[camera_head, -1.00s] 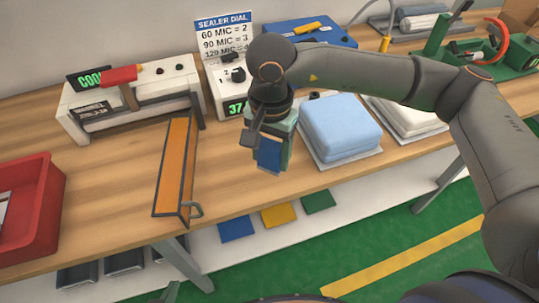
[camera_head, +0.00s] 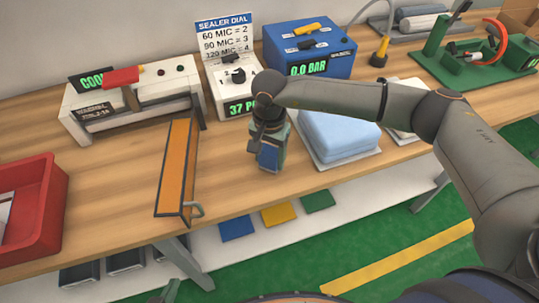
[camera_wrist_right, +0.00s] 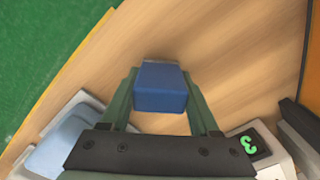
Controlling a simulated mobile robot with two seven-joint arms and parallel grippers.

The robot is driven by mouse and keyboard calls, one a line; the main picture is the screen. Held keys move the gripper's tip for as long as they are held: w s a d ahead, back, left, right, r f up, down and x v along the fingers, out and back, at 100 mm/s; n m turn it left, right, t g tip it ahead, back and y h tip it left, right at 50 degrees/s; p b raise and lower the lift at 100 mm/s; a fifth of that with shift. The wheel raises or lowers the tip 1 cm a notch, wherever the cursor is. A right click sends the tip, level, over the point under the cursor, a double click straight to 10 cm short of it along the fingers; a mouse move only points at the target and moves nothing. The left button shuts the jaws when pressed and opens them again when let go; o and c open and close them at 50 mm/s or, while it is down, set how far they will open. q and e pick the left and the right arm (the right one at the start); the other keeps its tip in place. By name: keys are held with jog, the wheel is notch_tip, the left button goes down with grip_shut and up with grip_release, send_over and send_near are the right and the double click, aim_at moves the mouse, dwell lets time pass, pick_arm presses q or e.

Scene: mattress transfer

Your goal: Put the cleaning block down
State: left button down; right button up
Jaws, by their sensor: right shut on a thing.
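The cleaning block (camera_head: 268,157) is a small blue block. My right gripper (camera_head: 273,148) is shut on it, with its green fingers on either side. In the right wrist view the block (camera_wrist_right: 161,88) sits between the fingers, with bare wooden tabletop around it. It is low over the bench, left of the light blue folded mattress; I cannot tell whether it touches the wood. Of my left gripper (camera_head: 168,292) only a small green part shows at the bottom edge of the head view, so its jaws cannot be judged.
An orange-faced tray (camera_head: 176,172) with a handle lies left of the block. A light blue folded mattress (camera_head: 338,134) on a pale board is right. A sealer (camera_head: 135,100), a dial box (camera_head: 236,93) and a blue pressure box (camera_head: 309,55) stand behind. A red bin (camera_head: 45,210) is far left.

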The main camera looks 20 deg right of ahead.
aim_at(270, 149)
jog(key=shift+f, duration=0.15)
jog(key=o, duration=1.2)
notch_tip(270, 149, up, 12)
jog(key=shift+r+b, duration=0.2)
jog(key=shift+b, duration=0.15)
jog(key=shift+s, duration=0.1)
